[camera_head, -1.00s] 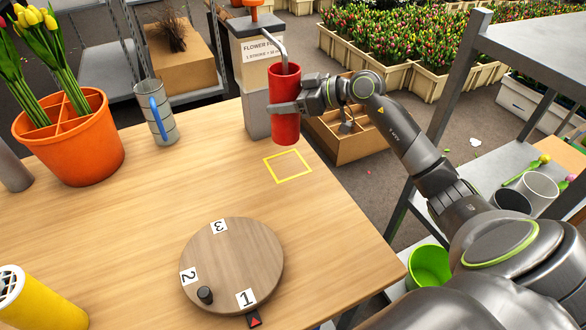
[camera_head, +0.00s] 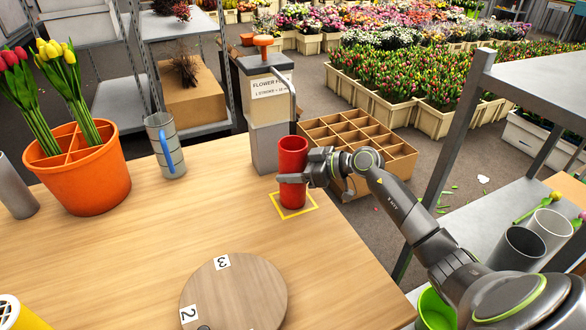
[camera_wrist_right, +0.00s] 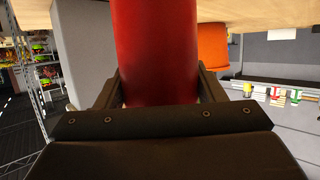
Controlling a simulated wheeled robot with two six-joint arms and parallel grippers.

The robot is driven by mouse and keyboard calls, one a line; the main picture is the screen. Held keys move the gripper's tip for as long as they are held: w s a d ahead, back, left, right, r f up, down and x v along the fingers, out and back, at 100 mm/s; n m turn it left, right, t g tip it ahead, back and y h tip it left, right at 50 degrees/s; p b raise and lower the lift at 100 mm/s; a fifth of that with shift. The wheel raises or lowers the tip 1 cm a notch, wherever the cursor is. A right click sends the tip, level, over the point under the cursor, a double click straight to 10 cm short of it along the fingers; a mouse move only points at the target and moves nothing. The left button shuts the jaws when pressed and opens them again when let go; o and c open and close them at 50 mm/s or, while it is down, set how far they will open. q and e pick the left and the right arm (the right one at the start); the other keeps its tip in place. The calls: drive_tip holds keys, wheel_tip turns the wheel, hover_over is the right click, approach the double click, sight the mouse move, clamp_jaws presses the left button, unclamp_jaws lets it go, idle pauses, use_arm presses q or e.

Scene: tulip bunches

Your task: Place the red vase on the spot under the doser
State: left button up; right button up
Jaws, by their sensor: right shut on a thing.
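The red vase (camera_head: 292,160) is upright within the yellow square outline (camera_head: 312,209) on the wooden table, below the spout of the doser (camera_head: 268,115). Its base appears to be at the tabletop; I cannot tell for sure whether it touches. My right gripper (camera_head: 293,178) is shut around the vase from the right side. In the right wrist view the vase (camera_wrist_right: 155,50) stands between the two fingers. My left gripper is not in view.
A round turntable (camera_head: 240,290) with number labels lies at the front of the table. A divided wooden crate (camera_head: 375,145) is behind the gripper.

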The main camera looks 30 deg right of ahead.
drive_tip(key=o, duration=1.2)
drive_tip(key=shift+f, duration=0.1)
drive_tip(key=shift+p+v, duration=5.1)
drive_tip(key=shift+v, duration=1)
drive_tip(key=shift+a, duration=0.1)
